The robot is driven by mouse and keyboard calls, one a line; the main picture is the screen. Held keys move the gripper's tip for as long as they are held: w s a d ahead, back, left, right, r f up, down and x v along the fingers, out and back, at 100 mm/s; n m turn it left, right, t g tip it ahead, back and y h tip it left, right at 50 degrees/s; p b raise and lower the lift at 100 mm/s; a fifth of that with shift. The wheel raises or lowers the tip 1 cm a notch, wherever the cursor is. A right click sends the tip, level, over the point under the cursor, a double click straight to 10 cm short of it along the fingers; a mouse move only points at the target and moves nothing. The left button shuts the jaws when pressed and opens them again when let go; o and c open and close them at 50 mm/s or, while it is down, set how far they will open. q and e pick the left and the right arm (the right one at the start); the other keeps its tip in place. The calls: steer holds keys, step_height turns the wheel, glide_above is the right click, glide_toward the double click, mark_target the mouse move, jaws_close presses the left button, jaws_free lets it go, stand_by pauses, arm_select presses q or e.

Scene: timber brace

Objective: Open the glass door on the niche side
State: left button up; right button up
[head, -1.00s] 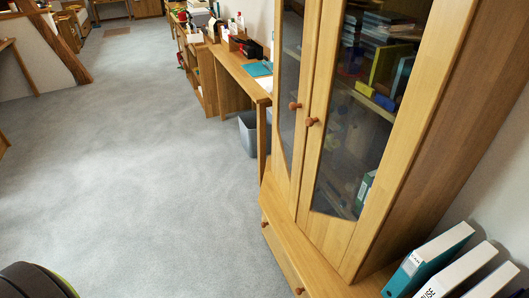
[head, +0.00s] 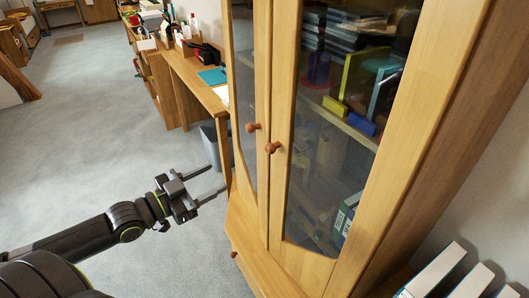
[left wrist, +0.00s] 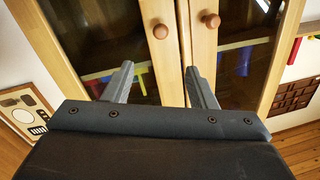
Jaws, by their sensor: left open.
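A wooden cabinet has two tall glass doors, both closed. In the head view the left glass door (head: 244,70) has a round brown knob (head: 252,127). The right glass door (head: 333,130) has a matching knob (head: 272,147) close beside it. My left gripper (head: 223,177) is open and empty, left of the knobs and lower in the picture, with its fingers pointing toward the cabinet. In the left wrist view both knobs show above the open fingers (left wrist: 160,68); the left knob (left wrist: 161,31) lines up between them, apart from them. My right gripper is out of view. I cannot tell which door is the niche side.
Books and boxes stand behind the glass. A drawer (head: 240,262) is below the doors. White binders (head: 433,270) stand at the lower right. A desk (head: 195,83) and a grey bin (head: 210,147) are beyond the cabinet. Carpet (head: 90,135) on the left is clear.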

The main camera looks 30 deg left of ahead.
arm_select(q)
steer(key=b, duration=0.3)
glide_toward(267, 150)
steer(key=x, duration=0.8)
steer(key=shift+w+d, duration=0.25)
steer(key=shift+w, duration=0.4)
jaws_close()
